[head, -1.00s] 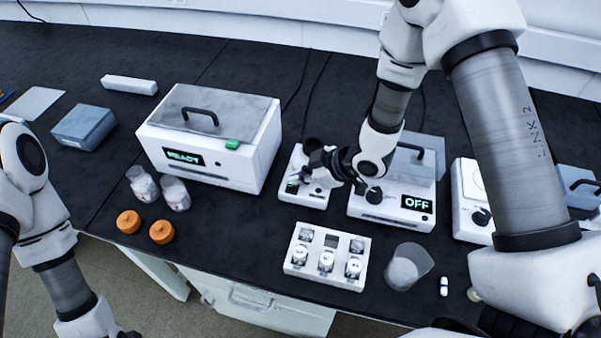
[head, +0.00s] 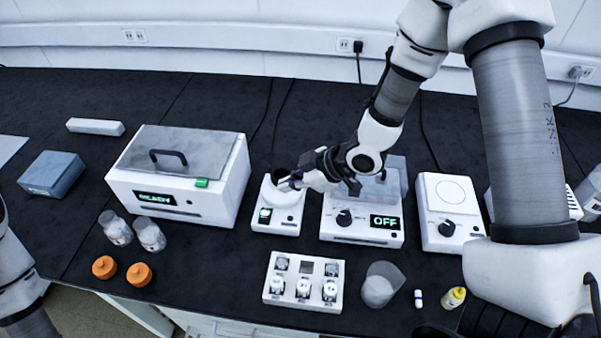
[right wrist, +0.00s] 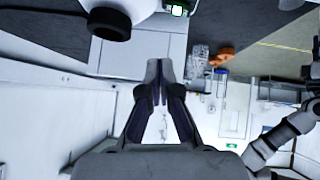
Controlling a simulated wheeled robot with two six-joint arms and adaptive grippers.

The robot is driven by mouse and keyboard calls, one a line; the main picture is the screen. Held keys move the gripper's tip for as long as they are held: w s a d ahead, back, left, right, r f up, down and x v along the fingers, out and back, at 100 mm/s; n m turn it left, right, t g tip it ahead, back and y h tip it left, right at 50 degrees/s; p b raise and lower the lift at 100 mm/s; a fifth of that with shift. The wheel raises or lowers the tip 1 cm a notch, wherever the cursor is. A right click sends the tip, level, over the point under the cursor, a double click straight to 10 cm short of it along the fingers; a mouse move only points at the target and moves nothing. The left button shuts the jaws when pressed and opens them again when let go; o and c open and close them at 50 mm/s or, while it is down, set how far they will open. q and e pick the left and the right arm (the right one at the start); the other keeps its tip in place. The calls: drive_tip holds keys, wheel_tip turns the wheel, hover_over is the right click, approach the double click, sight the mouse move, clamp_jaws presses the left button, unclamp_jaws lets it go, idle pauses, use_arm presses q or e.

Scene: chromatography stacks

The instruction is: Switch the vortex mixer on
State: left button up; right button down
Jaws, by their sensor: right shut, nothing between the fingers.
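The vortex mixer (head: 277,221) is the small white unit with a dark cup on top, between the white box with the lid and the unit reading OFF. Its front switch (head: 264,215) shows a lit green mark; it also shows at the top of the right wrist view (right wrist: 178,9). My right gripper (head: 288,184) is shut and empty. In the head view it overlaps the mixer's top beside the cup, above the switch; whether it touches is unclear. Its closed fingers (right wrist: 163,75) point towards the mixer in the right wrist view. My left gripper is out of view.
The OFF unit (head: 360,229) stands close right of the mixer, and a knobbed white unit (head: 449,226) stands beyond it. The READY box (head: 190,207) is at left. A white vial rack (head: 303,302) and a beaker (head: 381,284) stand in front.

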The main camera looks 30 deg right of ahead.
drive_tip(key=v, duration=0.3)
drive_tip(key=shift+w+d+r, duration=0.2)
drive_tip(key=shift+d+r, duration=0.05)
drive_tip(key=shift+d, duration=0.15)
